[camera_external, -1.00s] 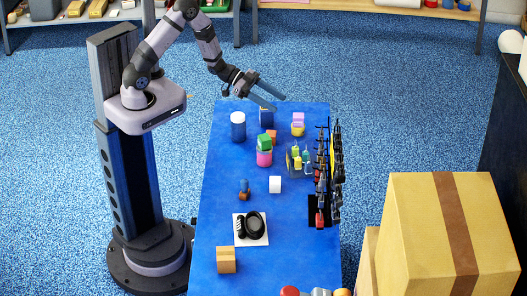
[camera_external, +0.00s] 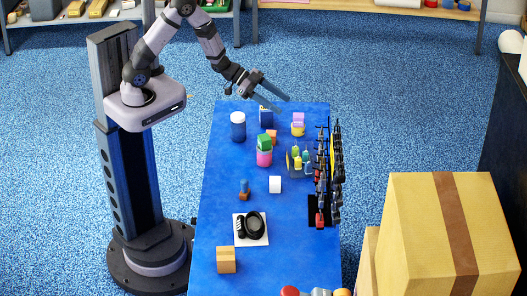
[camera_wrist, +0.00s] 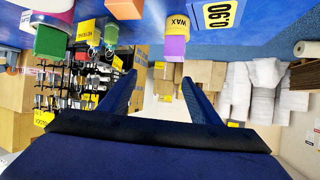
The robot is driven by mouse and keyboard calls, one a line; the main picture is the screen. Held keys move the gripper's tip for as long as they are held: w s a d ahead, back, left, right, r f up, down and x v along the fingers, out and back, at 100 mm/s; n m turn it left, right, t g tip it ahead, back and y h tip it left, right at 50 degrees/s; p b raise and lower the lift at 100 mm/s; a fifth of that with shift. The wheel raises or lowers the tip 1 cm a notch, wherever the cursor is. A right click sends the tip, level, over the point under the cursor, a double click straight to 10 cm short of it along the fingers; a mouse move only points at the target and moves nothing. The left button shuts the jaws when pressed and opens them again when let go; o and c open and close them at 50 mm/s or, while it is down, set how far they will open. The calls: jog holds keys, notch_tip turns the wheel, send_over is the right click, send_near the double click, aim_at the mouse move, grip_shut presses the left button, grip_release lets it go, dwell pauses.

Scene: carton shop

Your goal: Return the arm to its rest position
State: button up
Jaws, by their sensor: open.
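My gripper (camera_external: 279,101) hangs at the far end of the blue table (camera_external: 225,205), on an arm bent up and over from my column. It is above and behind the dark blue box (camera_external: 266,118). In the wrist view the two fingers of my gripper (camera_wrist: 160,82) stand apart with nothing between them. The view there appears upside down. A yellow can marked WAX (camera_wrist: 177,28) with a purple block (camera_wrist: 174,48) shows beyond the fingertips, apart from them.
Large cartons (camera_external: 420,240) stand at right.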

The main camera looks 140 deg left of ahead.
jog(key=w+d+r+m+g+h+p, duration=0.1)
jog(key=w+d+r+g+p, duration=0.15)
jog(key=d, duration=0.55)
jog(key=w+d+r+g+h+p, duration=0.15)
jog(key=w+d, duration=0.25)
jog(key=d, duration=0.4)
jog(key=s+d+r+m+g+h, duration=0.1)
jog(key=s+d+g, duration=0.1)
jog(key=s+d, duration=0.3)
jog(key=s+d+r+m+g+h+p, duration=0.1)
jog(key=s+d, duration=0.4)
jog(key=d, duration=0.6)
jog(key=s+d+r+m+g+h+p, duration=0.1)
jog(key=s+d+g, duration=0.3)
jog(key=d, duration=0.4)
jog(key=shift+s+m, duration=0.4)
jog(key=shift+s, duration=0.25)
